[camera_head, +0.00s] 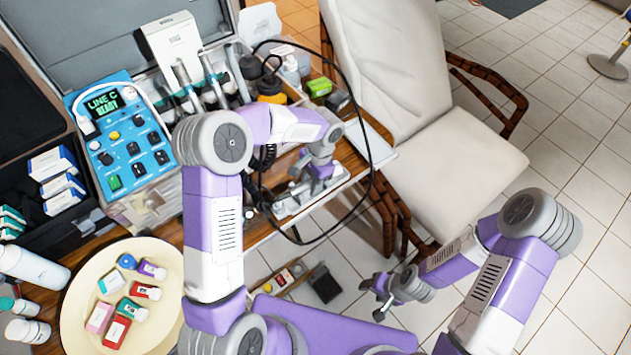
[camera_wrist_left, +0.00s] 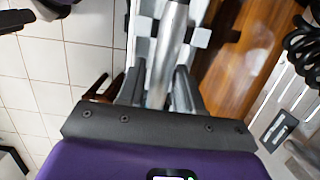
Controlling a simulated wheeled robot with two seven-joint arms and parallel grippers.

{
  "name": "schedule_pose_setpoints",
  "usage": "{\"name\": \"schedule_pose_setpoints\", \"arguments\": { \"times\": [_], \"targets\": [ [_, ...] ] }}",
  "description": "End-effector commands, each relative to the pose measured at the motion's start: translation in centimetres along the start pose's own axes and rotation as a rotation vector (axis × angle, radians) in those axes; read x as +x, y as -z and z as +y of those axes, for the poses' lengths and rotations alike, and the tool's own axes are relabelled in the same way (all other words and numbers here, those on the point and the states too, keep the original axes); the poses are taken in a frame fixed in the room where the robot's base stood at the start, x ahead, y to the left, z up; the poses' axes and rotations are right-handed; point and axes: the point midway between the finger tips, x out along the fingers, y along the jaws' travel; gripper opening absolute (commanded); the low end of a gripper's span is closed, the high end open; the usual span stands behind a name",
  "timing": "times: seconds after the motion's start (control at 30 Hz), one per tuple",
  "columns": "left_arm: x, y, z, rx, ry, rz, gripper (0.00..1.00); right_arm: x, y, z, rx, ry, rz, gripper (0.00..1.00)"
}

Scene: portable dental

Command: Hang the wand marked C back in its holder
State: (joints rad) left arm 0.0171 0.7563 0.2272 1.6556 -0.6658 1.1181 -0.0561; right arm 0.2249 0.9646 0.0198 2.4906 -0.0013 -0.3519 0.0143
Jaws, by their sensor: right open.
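A silver wand (camera_wrist_left: 172,45) lies along a pale cradle (camera_wrist_left: 140,45) in the left wrist view. My left gripper (camera_head: 287,204) is low over the cradle at the table's edge, its fingers (camera_wrist_left: 156,92) close on both sides of the wand and apparently shut on it. No letter on the wand is readable. Several other wands (camera_head: 212,84) stand in a row of holders behind my left arm, which hides part of the row. The control box (camera_head: 122,140) shows "LINE C READY". My right gripper (camera_head: 382,297) is open and empty over the floor, away from the table.
A black hose (camera_head: 372,120) loops from the wand row out past the table's edge and back. Bottles (camera_head: 271,88) and small boxes stand behind my left arm. A round tray (camera_head: 75,318) with small boxes is front left. A cream chair (camera_head: 430,120) stands to the right.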

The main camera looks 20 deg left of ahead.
Motion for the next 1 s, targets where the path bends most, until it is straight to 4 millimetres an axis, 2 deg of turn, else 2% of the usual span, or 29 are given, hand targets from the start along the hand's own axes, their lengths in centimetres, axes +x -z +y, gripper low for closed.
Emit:
{"name": "schedule_pose_setpoints", "arguments": {
  "times": [0.1,0.33,0.57,1.0],
  "targets": [
    [-0.1,0.0,0.0,0.000,0.000,0.000,0.35,-0.1,0.0,0.0,0.000,0.000,0.000,0.56],
    [-0.1,0.0,0.0,0.000,0.000,0.000,0.00,-0.1,0.0,0.0,0.000,0.000,0.000,0.56],
    [-0.4,-0.1,0.0,0.000,0.000,0.001,0.00,-0.3,0.0,-0.1,0.000,0.000,0.000,0.56],
    [-3.4,-0.7,0.0,0.000,0.001,0.002,0.00,-2.6,-0.1,-1.0,0.000,0.000,0.000,0.56]
  ]
}}
